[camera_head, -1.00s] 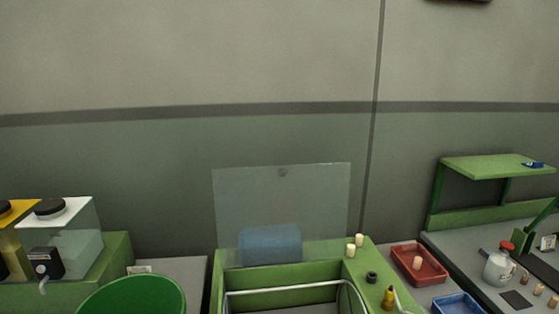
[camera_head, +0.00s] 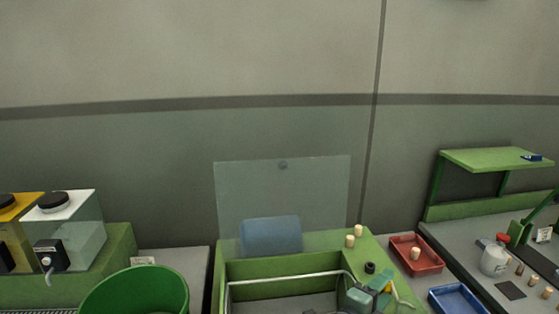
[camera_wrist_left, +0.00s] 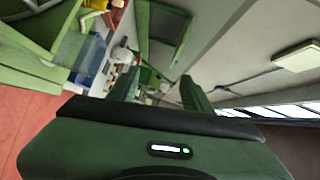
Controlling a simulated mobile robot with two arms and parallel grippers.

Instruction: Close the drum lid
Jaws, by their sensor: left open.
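The drum lid (camera_head: 300,185) is a clear, pale panel with a small dark knob near its top edge. It stands upright, open, at the back of a green drum housing (camera_head: 222,268). A pale metal rod (camera_head: 285,279) runs across the housing's opening. A blue rounded block (camera_head: 270,236) shows at the foot of the lid. In the head view, what seems to be my left gripper (camera_head: 370,292) shows at the housing's front right corner, apart from the lid. In the left wrist view its two dark green fingers (camera_wrist_left: 160,90) are spread with nothing between them. My right gripper is not seen.
Pale corks (camera_head: 350,242), a small black ring (camera_head: 370,268) and a partly hidden yellow item stand on the housing's right side. A red tray (camera_head: 416,268) and a blue tray (camera_head: 458,299) lie to the right. A green bin (camera_head: 135,290) stands at left.

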